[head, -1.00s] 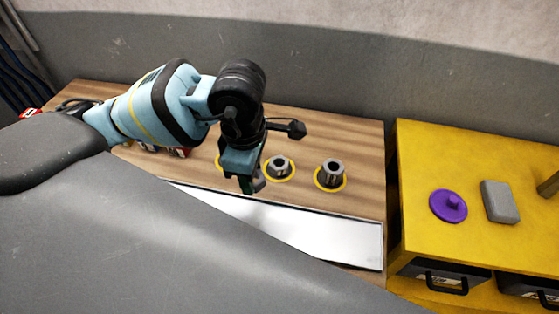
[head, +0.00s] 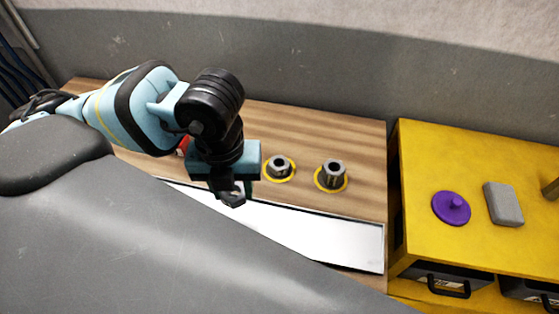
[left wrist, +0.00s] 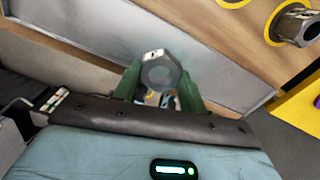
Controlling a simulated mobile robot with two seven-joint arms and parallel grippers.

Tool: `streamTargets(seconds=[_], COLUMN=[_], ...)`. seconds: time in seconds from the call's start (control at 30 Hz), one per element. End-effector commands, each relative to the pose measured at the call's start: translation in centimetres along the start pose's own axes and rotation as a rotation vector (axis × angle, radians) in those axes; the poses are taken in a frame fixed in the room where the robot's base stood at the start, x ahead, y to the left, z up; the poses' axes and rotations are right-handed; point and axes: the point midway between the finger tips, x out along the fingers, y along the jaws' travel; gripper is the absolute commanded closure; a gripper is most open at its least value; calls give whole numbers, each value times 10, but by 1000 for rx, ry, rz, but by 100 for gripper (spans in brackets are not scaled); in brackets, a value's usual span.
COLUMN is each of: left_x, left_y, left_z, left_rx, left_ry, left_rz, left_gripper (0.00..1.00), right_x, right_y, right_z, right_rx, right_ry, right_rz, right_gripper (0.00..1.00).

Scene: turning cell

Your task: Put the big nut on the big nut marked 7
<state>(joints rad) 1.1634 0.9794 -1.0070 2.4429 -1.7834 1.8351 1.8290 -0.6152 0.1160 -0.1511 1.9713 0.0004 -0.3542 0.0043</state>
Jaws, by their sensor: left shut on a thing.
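My left gripper (head: 234,196) is shut on a grey hex nut (left wrist: 160,72), which shows between the two green fingers in the left wrist view. In the head view the held nut is mostly hidden by the gripper, over the white strip at the bench's front. Two grey nuts stand on the wooden bench to the right of the gripper, each in a yellow ring: a nearer one (head: 279,167) and a taller one (head: 333,173). I cannot read a number 7 on either. My right gripper does not show.
The wooden bench (head: 300,121) has a white strip (head: 320,234) along its front. A yellow cabinet (head: 440,165) stands at the right with a purple knobbed disc (head: 451,208) and a grey block (head: 503,204). A grey surface fills the lower left.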

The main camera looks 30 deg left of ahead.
Motion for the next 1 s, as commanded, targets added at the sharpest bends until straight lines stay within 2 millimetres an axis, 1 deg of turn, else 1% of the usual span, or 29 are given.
streamTargets(seconds=[0.1, 0.23, 0.47, 0.57, 0.67, 1.0], left_x=[0, 0, 0, 0, 1, 9], left_y=[2, 4, 5, 2, -7, -48], left_z=[-3, -5, -6, -2, 10, 72], left_rx=[-143, -243, -288, -288, -289, -288], left_ry=[2, 3, 3, 4, 3, 4], left_rz=[1, 2, 2, 2, 1, 2], left_gripper=[87, 87, 87, 87, 87, 87], right_x=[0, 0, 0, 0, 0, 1], right_y=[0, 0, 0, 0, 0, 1], right_z=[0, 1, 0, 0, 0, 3], right_rx=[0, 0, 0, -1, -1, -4], right_ry=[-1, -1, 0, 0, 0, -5], right_rz=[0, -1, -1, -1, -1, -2], right_gripper=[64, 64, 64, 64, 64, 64])
